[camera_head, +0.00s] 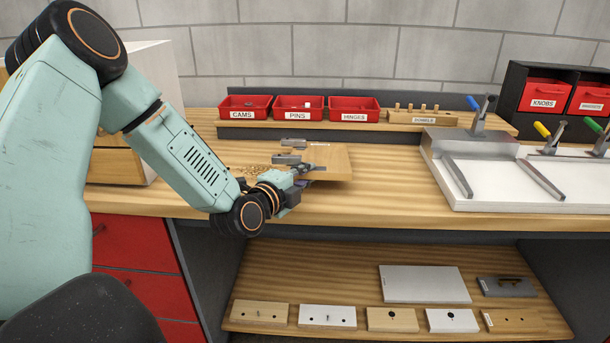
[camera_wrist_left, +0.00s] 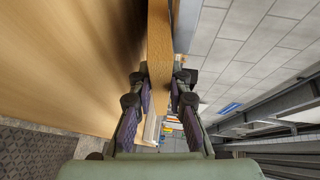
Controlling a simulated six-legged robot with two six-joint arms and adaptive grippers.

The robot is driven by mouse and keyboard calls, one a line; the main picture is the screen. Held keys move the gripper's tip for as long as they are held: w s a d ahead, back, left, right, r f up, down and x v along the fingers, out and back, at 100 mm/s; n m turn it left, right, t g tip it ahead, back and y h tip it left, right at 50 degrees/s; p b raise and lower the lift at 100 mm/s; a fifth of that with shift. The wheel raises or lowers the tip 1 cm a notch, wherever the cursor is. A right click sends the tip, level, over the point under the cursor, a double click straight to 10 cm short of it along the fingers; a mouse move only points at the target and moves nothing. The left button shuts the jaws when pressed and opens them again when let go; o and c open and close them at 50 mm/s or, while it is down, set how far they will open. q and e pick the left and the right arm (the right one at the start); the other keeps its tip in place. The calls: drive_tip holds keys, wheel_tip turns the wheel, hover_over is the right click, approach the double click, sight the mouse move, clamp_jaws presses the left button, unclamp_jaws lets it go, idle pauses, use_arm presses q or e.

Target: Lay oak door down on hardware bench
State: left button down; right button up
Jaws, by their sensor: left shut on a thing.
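The oak door (camera_head: 332,163) is a flat light-wood panel over the hardware bench (camera_head: 400,205), near the bench's middle left. My left gripper (camera_head: 304,162) reaches in from the left and is shut on the door's left side. In the left wrist view, the oak door (camera_wrist_left: 158,50) shows edge-on as a narrow wooden strip between the two fingers of my left gripper (camera_wrist_left: 160,95). In the head view the door looks close to the bench top; I cannot tell whether it touches. The gripper hides part of the door. My right gripper is out of view.
Red bins for cams (camera_head: 246,107), pins (camera_head: 299,108) and hinges (camera_head: 353,109) stand on the back ledge beside a dowel block (camera_head: 421,116). A white clamping fixture (camera_head: 530,178) fills the bench's right. Several boards lie on the lower shelf (camera_head: 365,268). Bare bench lies right of the door.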

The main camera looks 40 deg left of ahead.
use_arm(q)
drive_tip(key=shift+f, duration=0.25)
idle(0.4)
drive_tip(key=c, duration=1.2)
unclamp_jaws()
drive_tip(key=shift+o, duration=0.2)
drive_tip(key=shift+f, duration=0.2)
drive_tip(key=shift+r, duration=0.15)
